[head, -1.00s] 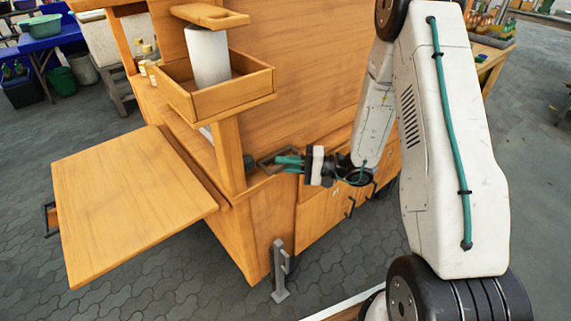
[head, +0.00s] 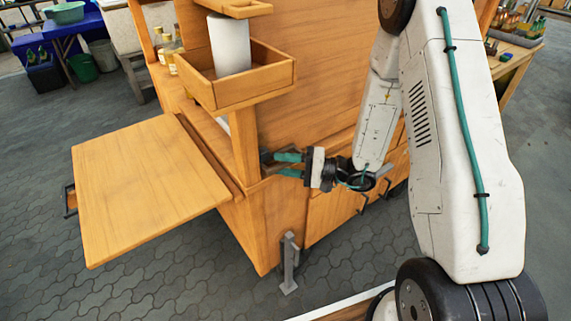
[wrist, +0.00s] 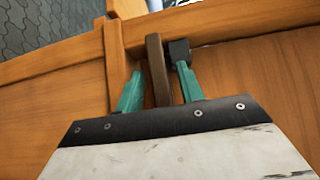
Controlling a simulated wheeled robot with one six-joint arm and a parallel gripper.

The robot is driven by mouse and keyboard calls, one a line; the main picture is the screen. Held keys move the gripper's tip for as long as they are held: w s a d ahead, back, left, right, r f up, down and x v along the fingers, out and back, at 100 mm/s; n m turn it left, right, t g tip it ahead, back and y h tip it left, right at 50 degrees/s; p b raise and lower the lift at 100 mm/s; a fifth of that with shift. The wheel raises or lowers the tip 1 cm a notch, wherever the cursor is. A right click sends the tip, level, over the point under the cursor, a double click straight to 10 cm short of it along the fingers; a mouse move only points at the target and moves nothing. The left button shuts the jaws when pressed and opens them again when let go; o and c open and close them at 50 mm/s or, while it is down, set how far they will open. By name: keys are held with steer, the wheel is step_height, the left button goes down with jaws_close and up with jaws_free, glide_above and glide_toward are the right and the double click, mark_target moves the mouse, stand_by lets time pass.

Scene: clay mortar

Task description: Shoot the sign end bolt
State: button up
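My gripper (head: 277,165) is at the near corner of the wooden stall, beside the post under the small tray. It also shows in the wrist view (wrist: 158,78), with its two teal fingers apart. A dark brown bar (wrist: 157,62) stands between the fingers. A small black block (wrist: 180,51) sits at the tip of the right finger; I cannot tell whether they touch. The block also shows in the head view (head: 265,157). These look like parts of the sign end bolt, but I cannot tell for sure. The fingers partly hide the fitting.
A wooden flap (head: 145,190) sticks out at the left. A small tray (head: 240,90) with a white roll (head: 229,45) is above my gripper. A grey metal post bracket (head: 289,262) stands at the stall's lower corner. Paved floor lies open in front.

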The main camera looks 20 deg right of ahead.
steer(key=shift+d, duration=0.1)
steer(key=v, duration=0.7)
steer(key=shift+s+d, duration=0.2)
steer(key=shift+d, duration=0.1)
